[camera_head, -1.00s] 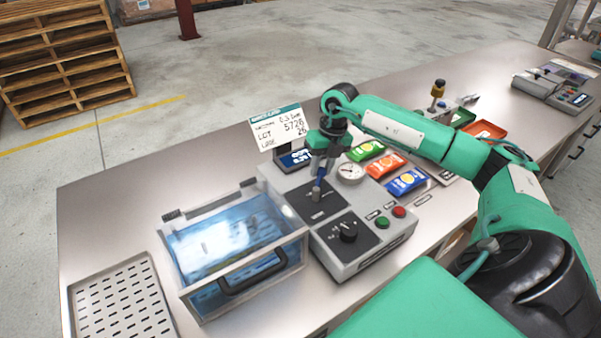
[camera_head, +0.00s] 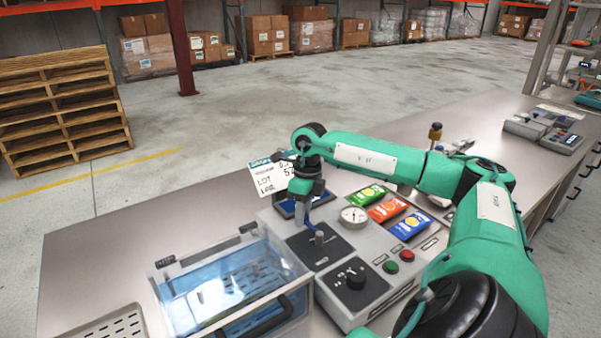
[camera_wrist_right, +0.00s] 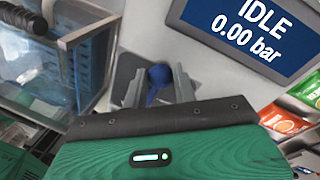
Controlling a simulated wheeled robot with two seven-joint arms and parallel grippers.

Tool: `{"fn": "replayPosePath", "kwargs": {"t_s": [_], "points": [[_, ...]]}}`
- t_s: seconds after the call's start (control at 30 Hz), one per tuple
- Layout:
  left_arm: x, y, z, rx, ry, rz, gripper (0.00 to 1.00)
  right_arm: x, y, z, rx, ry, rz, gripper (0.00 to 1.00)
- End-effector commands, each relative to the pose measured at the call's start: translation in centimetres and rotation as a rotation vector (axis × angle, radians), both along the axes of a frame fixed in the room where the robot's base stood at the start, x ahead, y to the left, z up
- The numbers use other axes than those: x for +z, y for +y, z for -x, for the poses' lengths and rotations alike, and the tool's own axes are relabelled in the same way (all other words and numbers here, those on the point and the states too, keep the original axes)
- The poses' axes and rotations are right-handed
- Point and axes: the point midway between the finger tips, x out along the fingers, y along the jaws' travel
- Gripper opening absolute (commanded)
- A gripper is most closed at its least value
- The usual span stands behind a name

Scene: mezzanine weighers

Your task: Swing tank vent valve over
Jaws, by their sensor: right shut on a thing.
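The tank vent valve is a lever (camera_head: 318,238) with a blue grip, on a dark square plate on the grey control box (camera_head: 345,270). My right gripper (camera_head: 308,208) reaches down over it from above and is shut on the blue grip. In the right wrist view the blue grip (camera_wrist_right: 158,84) sits between the two fingers of my right gripper (camera_wrist_right: 157,88). In the head view the lever leans to the left, toward the clear tank (camera_head: 232,285). My left gripper is not in view.
A display (camera_wrist_right: 248,28) reads IDLE, 0.00 bar. A gauge (camera_head: 354,215), a black knob (camera_head: 355,279), a green button (camera_head: 390,267) and a red button (camera_head: 407,255) are on the box. A slotted tray (camera_head: 115,328) is at front left.

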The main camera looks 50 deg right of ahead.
Motion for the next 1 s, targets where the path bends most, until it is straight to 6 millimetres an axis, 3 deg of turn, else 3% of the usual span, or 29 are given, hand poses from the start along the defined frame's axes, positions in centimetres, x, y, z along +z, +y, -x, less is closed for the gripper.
{"fn": "replayPosePath", "kwargs": {"t_s": [0.6,0.63,0.73,1.0], "points": [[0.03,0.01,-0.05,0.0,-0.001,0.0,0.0,0.1,0.21,-0.02,0.042,-0.003,-0.001,0.0],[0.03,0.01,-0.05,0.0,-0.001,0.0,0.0,0.1,0.21,-0.02,0.042,-0.003,-0.001,0.3],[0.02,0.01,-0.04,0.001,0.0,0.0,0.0,0.08,0.21,-0.01,0.041,-0.003,-0.001,0.49],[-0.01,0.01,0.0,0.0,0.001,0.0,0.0,0.05,0.19,0.02,0.041,-0.001,0.0,0.49]]}}
